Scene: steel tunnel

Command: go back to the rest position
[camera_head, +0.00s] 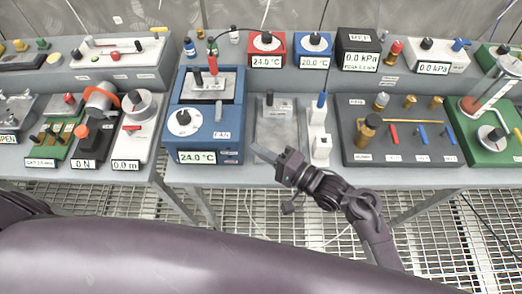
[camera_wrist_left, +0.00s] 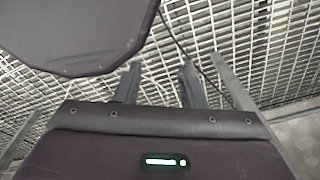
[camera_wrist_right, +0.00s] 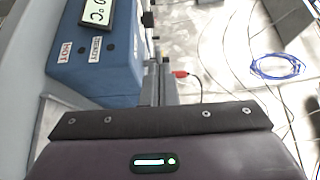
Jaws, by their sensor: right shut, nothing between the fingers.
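My right gripper (camera_head: 260,153) shows in the head view in front of the bench edge, just right of the blue heater box (camera_head: 210,157). Its fingers are shut with nothing between them, and they also show together in the right wrist view (camera_wrist_right: 158,85). My left gripper does not show in the head view, where my left arm fills the lower left. In the left wrist view my left gripper (camera_wrist_left: 160,82) has its two fingers well apart, empty, above the floor grating.
Two grey benches (camera_head: 300,176) carry instruments, including a dark valve panel (camera_head: 365,155) and a grey block (camera_head: 275,130) near my right gripper. Metal grating (camera_head: 300,228) lies in front.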

